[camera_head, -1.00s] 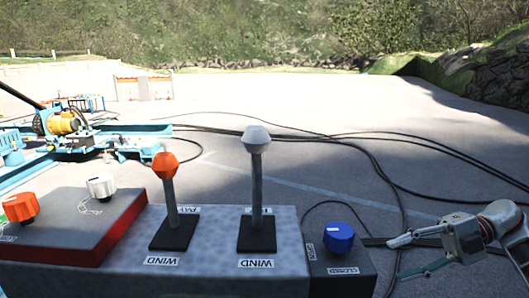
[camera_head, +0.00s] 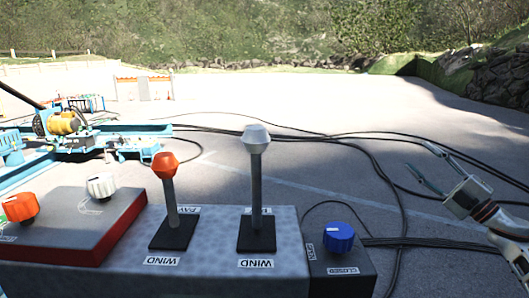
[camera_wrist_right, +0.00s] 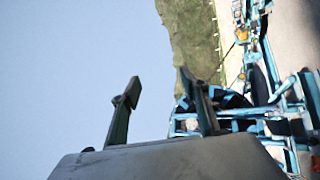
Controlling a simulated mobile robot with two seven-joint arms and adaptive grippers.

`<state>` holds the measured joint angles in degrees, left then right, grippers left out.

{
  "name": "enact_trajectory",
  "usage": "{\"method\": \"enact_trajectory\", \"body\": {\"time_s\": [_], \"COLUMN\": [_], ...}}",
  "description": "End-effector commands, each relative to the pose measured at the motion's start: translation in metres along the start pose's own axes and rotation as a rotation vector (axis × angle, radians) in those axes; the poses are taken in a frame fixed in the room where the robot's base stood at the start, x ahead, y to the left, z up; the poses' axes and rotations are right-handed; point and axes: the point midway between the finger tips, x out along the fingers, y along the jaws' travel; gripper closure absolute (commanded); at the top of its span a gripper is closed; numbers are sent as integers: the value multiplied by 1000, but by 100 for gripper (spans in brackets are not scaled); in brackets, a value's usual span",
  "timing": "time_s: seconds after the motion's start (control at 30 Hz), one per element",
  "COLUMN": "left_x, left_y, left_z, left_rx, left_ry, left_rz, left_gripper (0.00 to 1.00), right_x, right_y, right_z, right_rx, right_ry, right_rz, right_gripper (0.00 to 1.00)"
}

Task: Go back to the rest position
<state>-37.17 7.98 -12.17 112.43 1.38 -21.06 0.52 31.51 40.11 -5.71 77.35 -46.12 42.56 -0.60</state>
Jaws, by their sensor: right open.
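My right gripper (camera_head: 432,166) is at the right of the head view, open and empty. It is raised in the air, to the right of the control panel (camera_head: 215,275) and apart from it. Its two fingers also show, spread apart with nothing between them, in the right wrist view (camera_wrist_right: 160,100). On the panel stand a lever with an orange knob (camera_head: 165,166) and a taller lever with a white knob (camera_head: 256,139). A blue knob (camera_head: 339,238) sits on the small dark box at the panel's right. My left gripper does not show.
An orange knob (camera_head: 20,207) and a white knob (camera_head: 101,186) sit on the red-edged box (camera_head: 70,228) at left. Blue machinery (camera_head: 90,140) stands behind. Black cables (camera_head: 385,180) cross the ground on the right. The air around my right gripper is clear.

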Motion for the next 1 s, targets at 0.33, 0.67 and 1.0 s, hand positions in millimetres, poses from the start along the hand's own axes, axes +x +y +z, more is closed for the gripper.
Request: {"method": "enact_trajectory", "body": {"time_s": [0.33,0.67,1.0], "left_x": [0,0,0], "left_y": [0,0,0], "left_z": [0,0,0], "left_rx": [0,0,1], "left_ry": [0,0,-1], "left_rz": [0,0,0], "left_gripper": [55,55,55], "right_x": [-41,-102,-129], "right_y": [30,-7,-172], "right_z": [135,202,132], "right_rx": [156,321,443], "right_ry": [-558,-932,-905], "right_rz": [171,131,-43], "right_gripper": [55,55,55]}}
